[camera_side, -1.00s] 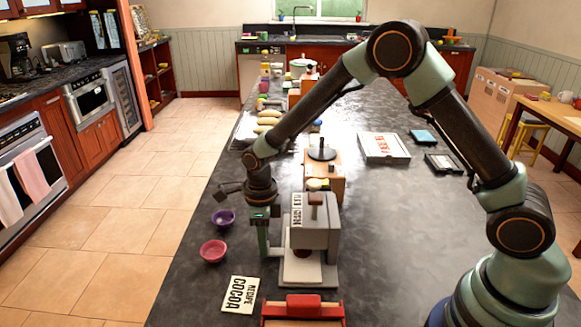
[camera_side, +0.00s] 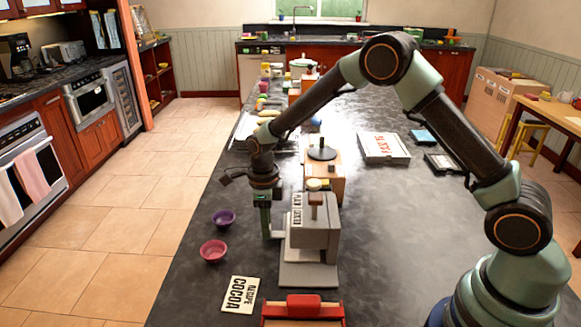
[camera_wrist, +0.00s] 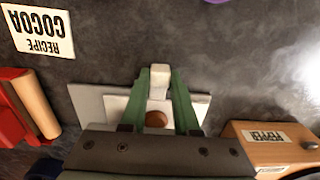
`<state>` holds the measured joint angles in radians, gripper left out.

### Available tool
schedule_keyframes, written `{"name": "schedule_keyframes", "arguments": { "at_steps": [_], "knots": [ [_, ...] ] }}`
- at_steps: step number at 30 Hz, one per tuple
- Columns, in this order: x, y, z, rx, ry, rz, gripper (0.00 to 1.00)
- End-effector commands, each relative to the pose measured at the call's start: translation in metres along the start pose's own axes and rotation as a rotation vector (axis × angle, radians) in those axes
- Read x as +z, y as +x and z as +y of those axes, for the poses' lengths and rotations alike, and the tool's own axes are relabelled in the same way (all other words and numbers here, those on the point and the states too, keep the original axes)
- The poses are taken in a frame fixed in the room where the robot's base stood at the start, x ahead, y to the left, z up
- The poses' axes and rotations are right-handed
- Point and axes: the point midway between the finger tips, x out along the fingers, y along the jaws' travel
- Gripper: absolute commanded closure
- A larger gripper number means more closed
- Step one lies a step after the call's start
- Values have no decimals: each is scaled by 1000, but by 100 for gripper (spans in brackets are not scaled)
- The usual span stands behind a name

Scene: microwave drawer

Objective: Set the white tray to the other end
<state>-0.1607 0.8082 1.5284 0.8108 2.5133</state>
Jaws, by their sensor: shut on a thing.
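The white tray (camera_wrist: 118,104) shows in the wrist view on a grey base plate (camera_wrist: 90,98), with a round brown thing (camera_wrist: 156,119) on it. My gripper (camera_wrist: 158,92) is shut on the tray's pale handle (camera_wrist: 158,76), which sits between the two green fingers. In the side view my gripper (camera_side: 265,232) is at the left side of the grey appliance (camera_side: 316,233). The base plate (camera_side: 308,275) shows bare at the near end. Most of the tray is hidden behind the appliance there.
A purple bowl (camera_side: 223,217), a pink bowl (camera_side: 213,250) and a cocoa recipe card (camera_side: 240,294) lie to the left. A red-handled box (camera_side: 303,308) stands nearer the camera. An orange-brown box (camera_side: 325,173) stands just beyond the appliance.

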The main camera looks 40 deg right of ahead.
Motion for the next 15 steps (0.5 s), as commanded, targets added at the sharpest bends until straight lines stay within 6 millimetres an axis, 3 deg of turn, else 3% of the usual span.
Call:
{"name": "schedule_keyframes", "arguments": {
  "at_steps": [7,8,10,15],
  "knots": [
    [0,-1,-6,-6,8,-9,100],
    [0,-1,-6,-7,8,-9,67],
    [0,-1,-6,-7,8,-9,40],
    [0,-1,-5,-5,6,-7,40]
  ]
}}
